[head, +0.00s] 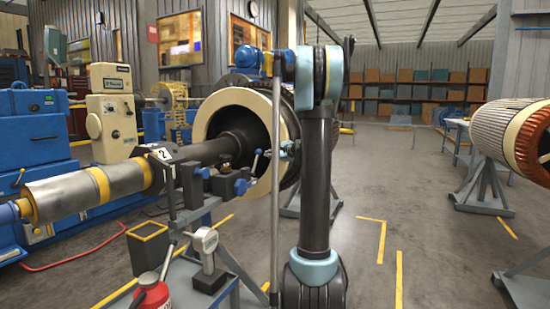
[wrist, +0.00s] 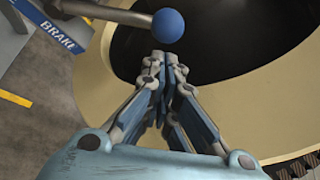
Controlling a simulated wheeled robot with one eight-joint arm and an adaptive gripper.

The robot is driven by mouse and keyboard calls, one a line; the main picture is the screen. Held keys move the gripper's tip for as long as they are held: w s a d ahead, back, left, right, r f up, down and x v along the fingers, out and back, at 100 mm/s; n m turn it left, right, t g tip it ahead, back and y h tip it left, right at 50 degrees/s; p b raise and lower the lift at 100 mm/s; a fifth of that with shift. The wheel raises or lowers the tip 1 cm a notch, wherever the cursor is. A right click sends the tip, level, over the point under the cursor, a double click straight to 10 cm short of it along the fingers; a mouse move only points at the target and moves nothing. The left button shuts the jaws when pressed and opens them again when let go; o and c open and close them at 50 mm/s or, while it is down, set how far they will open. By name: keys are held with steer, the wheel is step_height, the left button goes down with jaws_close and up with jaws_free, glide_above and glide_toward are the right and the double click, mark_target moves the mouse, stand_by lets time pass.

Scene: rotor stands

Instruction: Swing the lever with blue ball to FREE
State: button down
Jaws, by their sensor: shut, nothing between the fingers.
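The blue ball (wrist: 168,25) sits on the end of a grey metal lever (wrist: 108,12), which comes in from the upper left of the wrist view. A blue plate reading BRAKE (wrist: 58,32) shows left of it; no FREE mark is readable. My gripper (wrist: 165,60) is shut and empty, its fingertips just below the ball in the picture; a small gap shows between them. In the head view my gripper (head: 287,150) is mostly hidden behind my arm, near the shaft clamps in front of the cream ring. The lever is too small to make out surely there.
A cream-coloured ring (wrist: 105,95) with a dark bore lies close behind my fingers. In the head view a shaft (head: 90,190) runs into the ring (head: 225,105).

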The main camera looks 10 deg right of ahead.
steer(key=shift+x, duration=1.55)
